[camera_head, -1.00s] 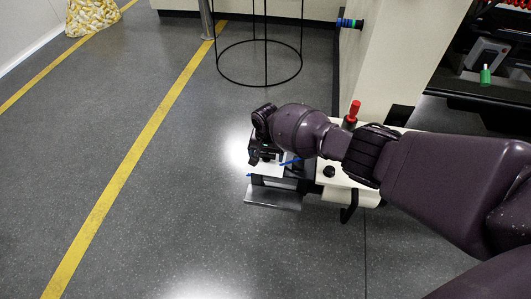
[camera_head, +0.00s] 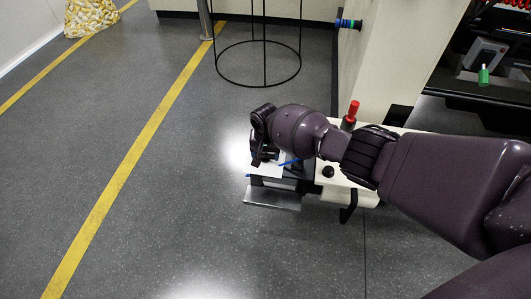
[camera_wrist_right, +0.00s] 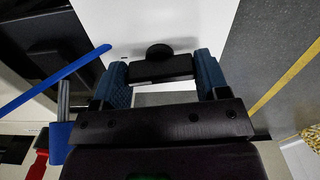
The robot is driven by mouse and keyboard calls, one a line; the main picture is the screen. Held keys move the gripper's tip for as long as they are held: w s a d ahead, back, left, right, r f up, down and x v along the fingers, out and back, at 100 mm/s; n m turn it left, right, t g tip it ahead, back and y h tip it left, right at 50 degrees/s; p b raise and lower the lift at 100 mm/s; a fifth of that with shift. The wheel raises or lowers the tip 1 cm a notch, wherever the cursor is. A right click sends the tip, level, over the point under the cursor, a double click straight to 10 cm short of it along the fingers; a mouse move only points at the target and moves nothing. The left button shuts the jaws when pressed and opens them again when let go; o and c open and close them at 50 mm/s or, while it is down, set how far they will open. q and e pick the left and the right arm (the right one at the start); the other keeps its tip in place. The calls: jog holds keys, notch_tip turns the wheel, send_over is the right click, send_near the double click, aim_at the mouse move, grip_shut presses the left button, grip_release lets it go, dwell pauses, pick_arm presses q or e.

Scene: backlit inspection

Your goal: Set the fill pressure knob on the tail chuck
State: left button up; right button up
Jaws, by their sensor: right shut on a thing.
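My right gripper (camera_head: 265,155) is at the far left end of the cream and black machine (camera_head: 345,184), over a white panel there. In the right wrist view its two blue fingers (camera_wrist_right: 162,70) are shut on a dark bar-shaped knob (camera_wrist_right: 160,73), one finger at each side. A round black part (camera_wrist_right: 159,51) shows just beyond the bar, against the white panel (camera_wrist_right: 185,22). Any markings on the knob cannot be read. In the head view the knob is hidden by my wrist. My left gripper is not in view.
A thin blue rod (camera_wrist_right: 55,80) passes left of the fingers. A red-topped lever (camera_head: 353,112) and a black button (camera_head: 328,171) are on the machine. A metal plate (camera_head: 272,199) sticks out below my gripper.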

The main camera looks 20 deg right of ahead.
jog(key=n, duration=0.4)
jog(key=shift+f, duration=0.1)
jog(key=n, duration=0.4)
jog(key=shift+n, duration=0.4)
jog(key=n, duration=0.4)
jog(key=shift+n+b, duration=0.3)
jog(key=shift+n, duration=1.5)
jog(key=o, duration=0.9)
jog(key=shift+o, duration=0.2)
